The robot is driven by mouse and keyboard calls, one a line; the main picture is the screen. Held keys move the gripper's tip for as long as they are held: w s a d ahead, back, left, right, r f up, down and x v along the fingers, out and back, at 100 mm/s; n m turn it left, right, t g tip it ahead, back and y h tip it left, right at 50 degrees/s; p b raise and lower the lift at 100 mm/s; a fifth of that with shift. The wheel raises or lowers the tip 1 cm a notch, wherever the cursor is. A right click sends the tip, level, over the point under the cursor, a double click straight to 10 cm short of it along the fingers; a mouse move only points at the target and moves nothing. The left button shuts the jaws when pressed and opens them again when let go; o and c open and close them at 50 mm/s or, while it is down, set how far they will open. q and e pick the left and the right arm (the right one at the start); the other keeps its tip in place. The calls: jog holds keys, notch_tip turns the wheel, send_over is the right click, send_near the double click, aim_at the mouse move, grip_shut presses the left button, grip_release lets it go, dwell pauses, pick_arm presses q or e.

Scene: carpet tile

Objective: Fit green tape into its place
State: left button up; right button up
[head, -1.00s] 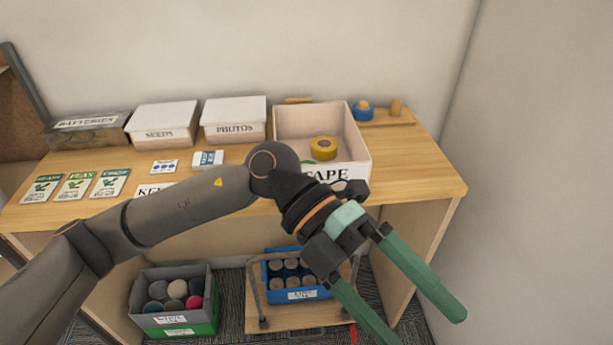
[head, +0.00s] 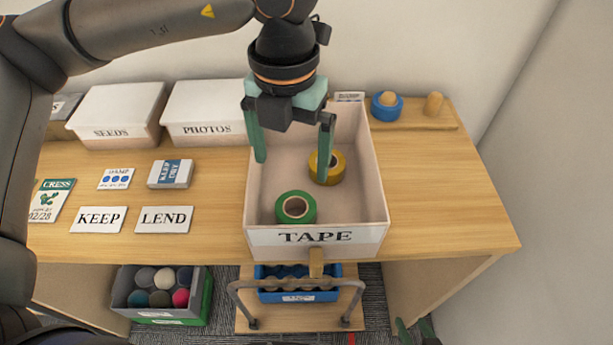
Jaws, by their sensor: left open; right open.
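A green tape roll (head: 296,207) lies flat in the front part of the white box labelled TAPE (head: 377,195). A yellow tape roll (head: 336,171) lies behind it, to the right, in the same box. My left gripper (head: 292,168) is open and empty, pointing down over the box, behind the green roll. One finger partly covers the yellow roll. A blue tape roll (head: 380,110) sits around a peg on a wooden board (head: 445,119) at the back right. A bare peg (head: 433,103) stands beside it. Only the green fingertips of my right gripper (head: 416,333) show at the bottom edge, apart.
White boxes labelled SEEDS (head: 112,132) and PHOTOS (head: 203,128) stand left of the tape box. KEEP (head: 98,219) and LEND (head: 164,219) cards lie in front of them. Below are a cart (head: 243,319) and a grey bin (head: 120,290).

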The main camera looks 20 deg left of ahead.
pick_arm(q)
send_near(295, 203)
jog(key=s, duration=0.2)
jog(key=shift+d+f+p, duration=0.2)
jog(key=shift+f+p, duration=0.2)
jog(key=shift+f, duration=1.35)
jog(key=shift+d+f+p, duration=0.15)
jog(key=shift+f+p, duration=0.2)
jog(key=shift+f, duration=1.35)
jog(key=shift+c, duration=0.2)
jog(key=c, duration=1.1)
